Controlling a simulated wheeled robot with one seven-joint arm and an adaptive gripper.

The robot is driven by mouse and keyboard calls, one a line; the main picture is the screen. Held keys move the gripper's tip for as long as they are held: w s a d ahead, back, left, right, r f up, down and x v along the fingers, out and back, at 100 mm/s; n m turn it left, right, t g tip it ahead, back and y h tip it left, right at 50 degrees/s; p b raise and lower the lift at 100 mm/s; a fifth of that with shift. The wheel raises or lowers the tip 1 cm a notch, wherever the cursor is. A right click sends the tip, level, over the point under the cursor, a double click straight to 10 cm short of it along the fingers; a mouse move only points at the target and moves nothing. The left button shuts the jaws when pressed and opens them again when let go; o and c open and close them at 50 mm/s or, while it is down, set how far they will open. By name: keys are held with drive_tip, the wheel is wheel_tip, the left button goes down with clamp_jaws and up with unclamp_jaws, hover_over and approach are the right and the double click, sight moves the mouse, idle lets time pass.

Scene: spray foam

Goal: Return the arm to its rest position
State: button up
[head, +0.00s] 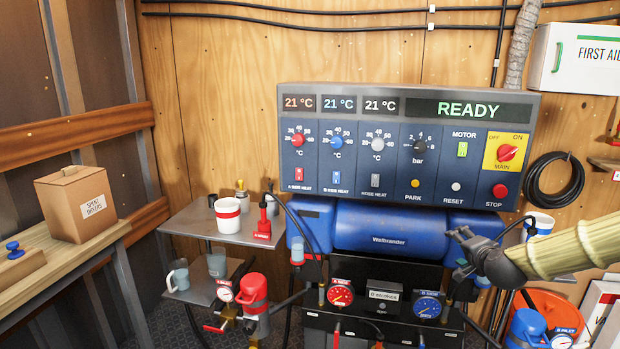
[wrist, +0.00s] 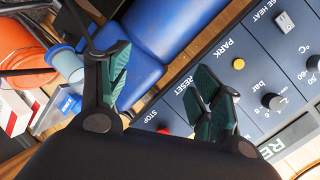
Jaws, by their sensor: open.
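My gripper (head: 460,236) is at the right in the head view, at the end of my beige-sleeved arm, in front of the right part of the blue machine (head: 372,228). In the wrist view my gripper (wrist: 165,90) shows two spread fingers with green pads and nothing between them. The control panel (head: 400,145) is above and behind it, with its display reading READY. In the wrist view the panel (wrist: 215,62) appears rotated, beyond the right finger. I see no contact between my fingers and the machine or panel.
A metal shelf (head: 190,222) with cups stands left of the machine. Red and blue gauges (head: 341,295) sit below it. An orange bucket (head: 560,312) is under my arm. A wooden bench (head: 50,262) with a cardboard box (head: 77,203) is at far left. A first aid box (head: 578,58) hangs upper right.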

drive_tip(key=s+a+f+n+g+y+p, duration=0.1)
drive_tip(key=s+a+f+n+g, duration=0.15)
drive_tip(key=s+a+f, duration=0.55)
drive_tip(key=s+a+f+n+g, duration=0.25)
drive_tip(key=s+f, duration=0.35)
drive_tip(key=f, duration=0.5)
drive_tip(key=s+a+f+n+g+y+p, duration=0.1)
drive_tip(key=s+a+f+n+g, duration=0.2)
drive_tip(key=s+f, duration=0.6)
drive_tip(key=s+a+f+n+g, duration=0.2)
drive_tip(key=s+f, duration=0.2)
drive_tip(key=s, duration=0.6)
drive_tip(key=s+a+f+n+g+p, duration=0.1)
drive_tip(key=s+f, duration=0.3)
drive_tip(key=s, duration=0.5)
drive_tip(key=s+a+f+n+g+h, duration=0.1)
drive_tip(key=s+a+f+n+g, duration=0.1)
drive_tip(key=s, duration=0.8)
drive_tip(key=shift+s+a+f+n+g+p, duration=0.3)
drive_tip(key=shift+s+a+f+g+p, duration=0.1)
drive_tip(key=shift+f, duration=0.5)
